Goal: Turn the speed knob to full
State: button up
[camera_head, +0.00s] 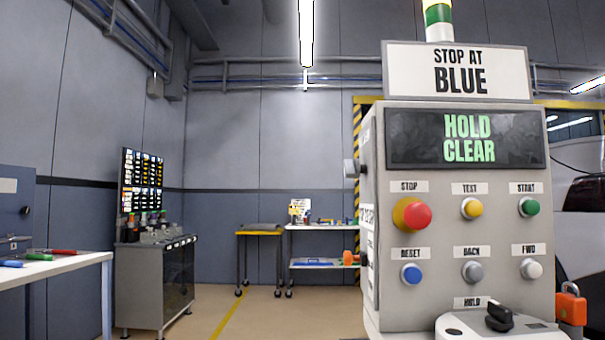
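The grey control console (455,182) stands at the right of the head view, with its front facing me. A black pointer knob (499,317) sits at its bottom edge on a pale surface, cut off by the frame. No speed label or scale is readable there, so I cannot tell if this is the speed knob or how it is set. The screen (467,138) reads "HOLD CLEAR" in green. My gripper is not in view.
The console carries a red stop button (412,215) and several smaller buttons. A "STOP AT BLUE" sign (457,72) tops it; an orange padlock (571,306) hangs at its right. A white table (70,264) stands left, a grey cabinet (140,280) behind. Floor between is clear.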

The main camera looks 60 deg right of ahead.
aim_at(353, 169)
jog(key=z, duration=0.05)
jog(key=i, duration=0.95)
jog(key=z, duration=2.2)
